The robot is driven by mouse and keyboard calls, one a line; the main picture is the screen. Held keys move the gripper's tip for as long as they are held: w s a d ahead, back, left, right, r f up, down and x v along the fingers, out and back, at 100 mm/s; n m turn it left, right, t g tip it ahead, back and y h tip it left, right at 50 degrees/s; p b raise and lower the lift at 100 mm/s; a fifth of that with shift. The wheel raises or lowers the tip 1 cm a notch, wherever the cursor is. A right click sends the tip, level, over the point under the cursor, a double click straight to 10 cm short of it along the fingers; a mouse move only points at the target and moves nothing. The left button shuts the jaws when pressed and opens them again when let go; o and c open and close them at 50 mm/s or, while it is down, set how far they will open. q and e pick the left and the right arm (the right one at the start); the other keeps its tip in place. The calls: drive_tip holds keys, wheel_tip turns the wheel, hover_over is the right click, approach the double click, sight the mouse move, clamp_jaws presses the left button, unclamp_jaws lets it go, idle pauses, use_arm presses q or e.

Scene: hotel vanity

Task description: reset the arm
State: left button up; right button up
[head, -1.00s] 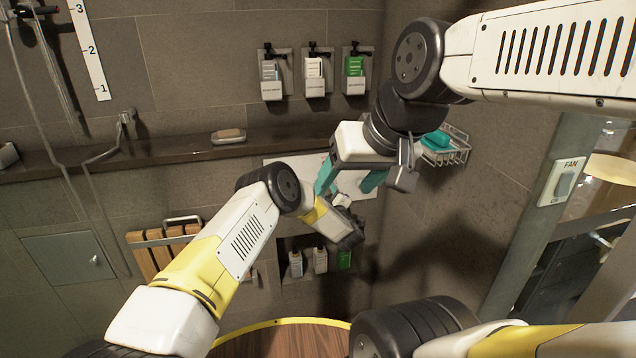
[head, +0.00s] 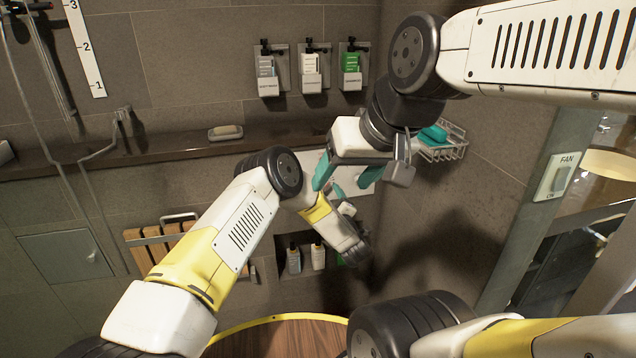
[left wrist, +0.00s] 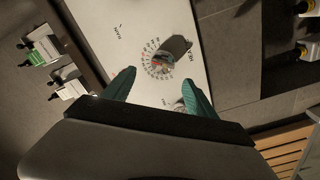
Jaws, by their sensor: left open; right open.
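My left arm comes in from the lower left of the head view and bends down at the elbow. Its gripper is mostly hidden there behind my right gripper and its own links. In the left wrist view, my left gripper (left wrist: 158,90) is open, with two teal fingers apart and nothing between them. It faces a white panel (left wrist: 118,42) with a round dial (left wrist: 158,64). My right gripper (head: 343,187) is open in the head view, teal fingers spread and empty, in front of the white panel (head: 310,160).
Wall dispensers (head: 310,72) hang above a dark ledge (head: 110,158) holding a soap dish (head: 225,133). A wire basket (head: 445,150) is right of my right wrist. A slatted wooden seat (head: 150,250) and niche bottles (head: 317,256) are lower. A round wooden table (head: 275,338) lies below.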

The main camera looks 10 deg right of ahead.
use_arm(q)
drive_tip(key=shift+s, duration=0.3)
